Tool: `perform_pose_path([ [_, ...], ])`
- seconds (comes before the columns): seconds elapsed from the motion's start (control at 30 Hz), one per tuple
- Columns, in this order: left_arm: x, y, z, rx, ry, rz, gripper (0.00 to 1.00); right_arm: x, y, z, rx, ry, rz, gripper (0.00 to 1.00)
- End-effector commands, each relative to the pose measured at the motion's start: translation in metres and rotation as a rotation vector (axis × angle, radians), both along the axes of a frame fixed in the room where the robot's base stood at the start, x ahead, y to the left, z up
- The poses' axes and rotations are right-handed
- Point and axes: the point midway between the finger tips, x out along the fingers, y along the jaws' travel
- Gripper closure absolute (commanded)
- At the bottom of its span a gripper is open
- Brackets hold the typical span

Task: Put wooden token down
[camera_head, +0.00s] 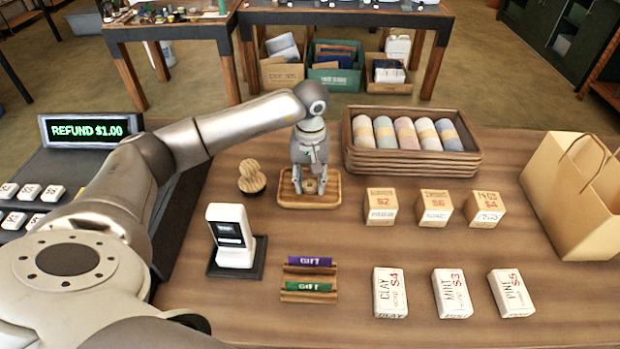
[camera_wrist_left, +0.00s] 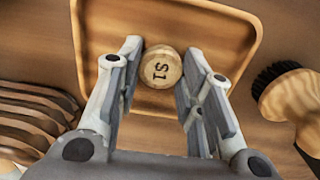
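The wooden token, round and marked "S1", is inside the small wooden tray (camera_head: 290,201); the wrist view shows the token (camera_wrist_left: 161,67) face up within the tray's rim (camera_wrist_left: 205,8). My left gripper (camera_head: 318,188) points down over the tray. In the wrist view its two fingers (camera_wrist_left: 163,75) stand apart on either side of the token, with a narrow gap visible at each side. Whether the token rests fully on the tray floor is hard to tell. My right gripper is not in view.
A wooden brush (camera_head: 252,177) stands left of the tray. A crate of rolled cloths (camera_head: 412,165) is behind right. A card reader (camera_head: 232,236), gift cards (camera_head: 309,286), priced boxes (camera_head: 381,206) and a paper bag (camera_head: 572,200) surround it. The register display (camera_head: 90,130) reads "REFUND $1.00".

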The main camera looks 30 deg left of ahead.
Motion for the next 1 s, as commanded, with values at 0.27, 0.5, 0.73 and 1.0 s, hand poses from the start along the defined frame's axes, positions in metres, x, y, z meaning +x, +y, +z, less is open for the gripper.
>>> perform_pose_path([
  [0.27, 0.0, 0.0, 0.0, 0.0, 0.0, 0.0, 0.45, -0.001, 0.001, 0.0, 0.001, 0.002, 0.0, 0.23],
  [0.5, 0.0, 0.0, 0.004, 0.0, 0.0, 0.001, 0.45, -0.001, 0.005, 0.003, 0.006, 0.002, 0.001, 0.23],
  [0.73, 0.002, 0.0, 0.036, 0.001, -0.007, 0.0, 0.45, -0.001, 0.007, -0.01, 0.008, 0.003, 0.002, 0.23],
  [1.0, 0.001, 0.0, 0.094, 0.0, -0.005, 0.001, 0.45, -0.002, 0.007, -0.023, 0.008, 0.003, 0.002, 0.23],
])
